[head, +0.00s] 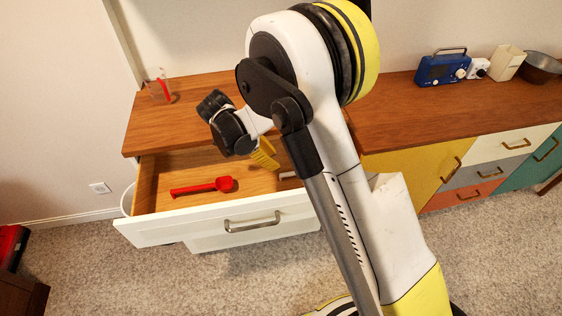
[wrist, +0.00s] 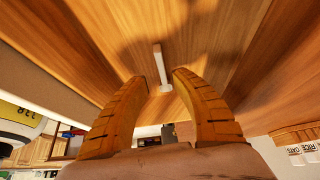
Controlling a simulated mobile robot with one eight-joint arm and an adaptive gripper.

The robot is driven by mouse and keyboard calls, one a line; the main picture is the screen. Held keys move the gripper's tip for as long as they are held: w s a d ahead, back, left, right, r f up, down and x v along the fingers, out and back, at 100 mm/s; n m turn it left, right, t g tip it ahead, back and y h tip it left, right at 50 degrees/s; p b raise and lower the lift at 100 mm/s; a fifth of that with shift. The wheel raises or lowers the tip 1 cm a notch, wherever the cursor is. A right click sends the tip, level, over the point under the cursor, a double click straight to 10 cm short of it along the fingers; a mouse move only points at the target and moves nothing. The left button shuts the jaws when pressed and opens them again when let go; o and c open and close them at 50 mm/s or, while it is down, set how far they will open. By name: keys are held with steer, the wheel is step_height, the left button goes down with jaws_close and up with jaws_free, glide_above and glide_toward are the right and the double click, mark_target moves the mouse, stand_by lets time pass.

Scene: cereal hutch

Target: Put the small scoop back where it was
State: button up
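A red scoop (head: 203,187) lies on the floor of the open drawer (head: 168,225), left of my gripper. A small pale, stick-like object (head: 288,175) lies in the drawer on the other side, partly hidden by my arm. In the wrist view a slim white object (wrist: 160,62) lies on the wood just beyond the fingertips. It is probably the same object; I cannot tell whether it is a scoop. My gripper (head: 265,158) is over the drawer, its yellow fingers pointing down. In the wrist view the fingers (wrist: 162,82) are apart, with nothing clearly held between them.
A clear measuring cup with a red handle (head: 160,88) stands on the wooden top at left. My arm hides the counter's middle.

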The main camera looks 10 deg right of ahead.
steer(key=s+d+r+n+t+y, duration=0.1)
steer(key=s+d+r+n+y, duration=0.15)
steer(key=s+r+n, duration=0.4)
steer(key=s+d+r+n+t+y, duration=0.1)
steer(key=s+d+r+n+t, duration=0.2)
steer(key=r, duration=0.7)
steer(key=s+d+r+n+t+y, duration=0.1)
steer(key=s+d+r+n, duration=0.1)
steer(key=s+n, duration=0.2)
steer(key=s+d+r+n+t+y, duration=0.1)
steer(key=s+d+r+n+t, duration=0.1)
steer(key=s+n, duration=0.2)
steer(key=s, duration=0.3)
steer(key=shift+s+y, duration=0.15)
steer(key=shift+y, duration=0.2)
steer(key=shift+n, duration=0.25)
